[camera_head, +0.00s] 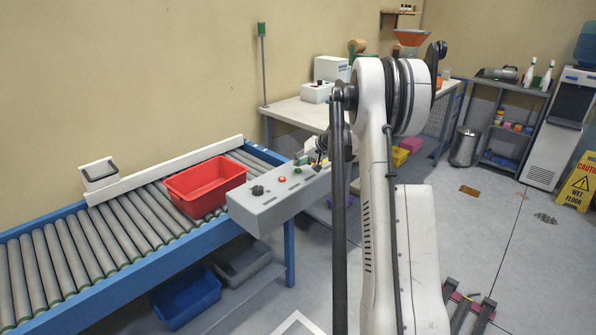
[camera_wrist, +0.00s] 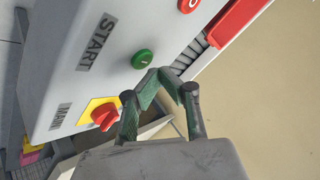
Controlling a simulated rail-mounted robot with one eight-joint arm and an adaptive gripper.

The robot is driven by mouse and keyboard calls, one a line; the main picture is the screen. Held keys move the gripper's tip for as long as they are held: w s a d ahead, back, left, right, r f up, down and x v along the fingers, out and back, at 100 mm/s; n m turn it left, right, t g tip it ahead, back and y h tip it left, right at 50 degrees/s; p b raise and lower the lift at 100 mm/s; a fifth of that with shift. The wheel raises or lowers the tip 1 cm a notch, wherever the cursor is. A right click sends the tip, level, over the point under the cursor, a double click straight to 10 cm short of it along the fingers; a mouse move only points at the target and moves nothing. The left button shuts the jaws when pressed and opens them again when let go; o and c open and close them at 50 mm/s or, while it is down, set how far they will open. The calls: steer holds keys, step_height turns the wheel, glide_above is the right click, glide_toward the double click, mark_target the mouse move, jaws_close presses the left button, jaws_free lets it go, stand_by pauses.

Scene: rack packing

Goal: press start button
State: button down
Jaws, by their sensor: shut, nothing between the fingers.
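The grey control box (camera_head: 270,212) stands at the near right end of the roller conveyor. In the wrist view, its panel (camera_wrist: 103,58) has a round green button (camera_wrist: 143,59) beside the label START. A red button (camera_wrist: 188,5) is at the top edge, and a red rotary knob (camera_wrist: 105,113) on a yellow plate is lower left. My gripper (camera_wrist: 159,76) is shut and empty, with its fingertips close beside the green button. I cannot tell whether they touch it. In the head view my arm partly hides the gripper near the box's far end.
A red bin (camera_head: 205,186) sits on the conveyor's rollers (camera_head: 125,222), behind the box. Blue (camera_head: 186,300) and grey (camera_head: 243,262) bins are under the conveyor. A worktable (camera_head: 300,112) stands beyond. Open floor lies to the right, with a wet-floor sign (camera_head: 578,185).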

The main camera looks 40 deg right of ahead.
mark_target(299, 170)
steer(key=shift+r, duration=0.1)
steer(key=shift+r+p, duration=1)
steer(key=shift+r, duration=1.4)
